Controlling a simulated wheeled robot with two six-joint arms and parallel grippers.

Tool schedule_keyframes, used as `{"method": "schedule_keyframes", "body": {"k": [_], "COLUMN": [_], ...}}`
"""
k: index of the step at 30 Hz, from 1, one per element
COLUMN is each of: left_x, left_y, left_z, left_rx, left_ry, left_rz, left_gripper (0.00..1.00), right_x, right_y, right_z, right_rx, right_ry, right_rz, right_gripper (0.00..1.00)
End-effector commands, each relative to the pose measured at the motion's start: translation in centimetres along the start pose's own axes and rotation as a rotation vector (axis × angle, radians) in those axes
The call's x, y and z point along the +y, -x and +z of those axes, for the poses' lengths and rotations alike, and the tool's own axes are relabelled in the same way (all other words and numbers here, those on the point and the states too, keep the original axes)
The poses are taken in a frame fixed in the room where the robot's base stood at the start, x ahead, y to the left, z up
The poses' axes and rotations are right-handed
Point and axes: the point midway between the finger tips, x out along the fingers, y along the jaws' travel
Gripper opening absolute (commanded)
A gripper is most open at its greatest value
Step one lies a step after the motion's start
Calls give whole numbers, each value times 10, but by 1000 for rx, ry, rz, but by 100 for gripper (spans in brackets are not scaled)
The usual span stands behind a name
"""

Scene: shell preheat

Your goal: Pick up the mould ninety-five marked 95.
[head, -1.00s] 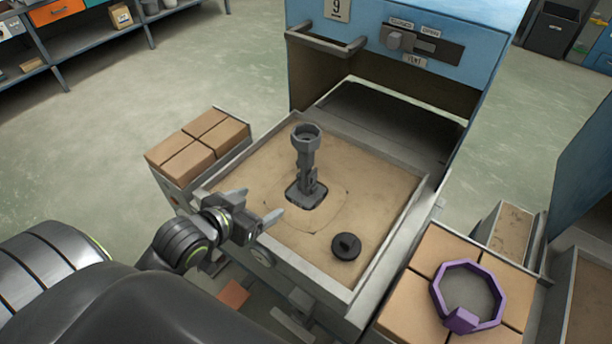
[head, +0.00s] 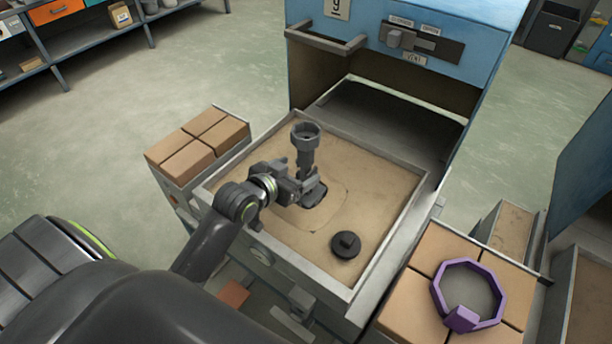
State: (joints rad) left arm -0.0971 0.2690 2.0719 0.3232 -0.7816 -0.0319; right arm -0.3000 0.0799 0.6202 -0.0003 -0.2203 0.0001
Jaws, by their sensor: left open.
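A dark grey mould (head: 306,142) with a faceted cup on top and a narrow stem stands upright in the sandy bed of the pulled-out tray (head: 391,234). I cannot read a 95 on it. My left gripper (head: 304,181) is open at the lower part of the stem, reaching in from the left. Its fingers overlap the stem in the head view, and I cannot tell whether they touch it. The mould's foot is partly hidden by the gripper. My right gripper is not in view.
A round black lid-like piece (head: 346,245) lies on the tray's front right. The blue furnace (head: 450,65) stands open behind the tray. Brick stacks flank it, the left one (head: 190,158) bare, the right one (head: 425,262) bearing a purple ring (head: 497,283).

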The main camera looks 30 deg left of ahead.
Motion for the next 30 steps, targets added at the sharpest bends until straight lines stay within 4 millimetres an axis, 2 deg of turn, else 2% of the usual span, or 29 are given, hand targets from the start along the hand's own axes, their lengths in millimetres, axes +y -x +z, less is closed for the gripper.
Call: {"method": "schedule_keyframes", "body": {"k": [13, 23, 30], "left_x": [-2, -2, -2], "left_y": [-47, -52, -52], "left_z": [6, 6, 7], "left_rx": [1, 1, 0], "left_ry": [1, 0, 0], "left_rz": [0, -1, -1], "left_gripper": [77, 77, 47], "right_x": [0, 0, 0], "right_y": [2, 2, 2], "right_z": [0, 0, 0], "right_rx": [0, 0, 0], "right_ry": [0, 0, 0], "right_rz": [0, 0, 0], "right_gripper": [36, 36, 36]}}
